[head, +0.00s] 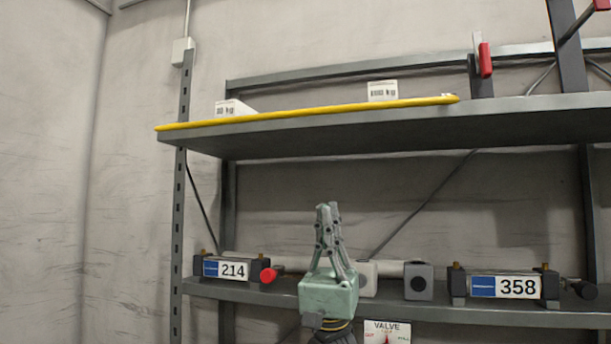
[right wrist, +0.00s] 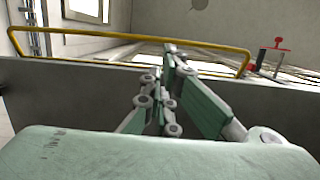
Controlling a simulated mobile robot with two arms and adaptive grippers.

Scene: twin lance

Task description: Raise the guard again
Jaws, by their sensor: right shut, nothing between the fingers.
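The guard is a yellow bar (head: 310,112) running along the front edge of the upper shelf (head: 400,122) in the head view. In the right wrist view the yellow guard (right wrist: 130,66) spans above the shelf edge, with bent ends; its exact tilt I cannot tell. My right gripper (head: 328,206) is shut and empty, pointing up, below the upper shelf's edge and apart from the guard. It also shows in the right wrist view (right wrist: 168,52), where its fingers overlap part of the guard. My left gripper is in neither view.
A valve sign (head: 387,331) hangs below. White labels (head: 382,90) stand on the upper shelf. A red-handled lever (head: 485,60) is at upper right.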

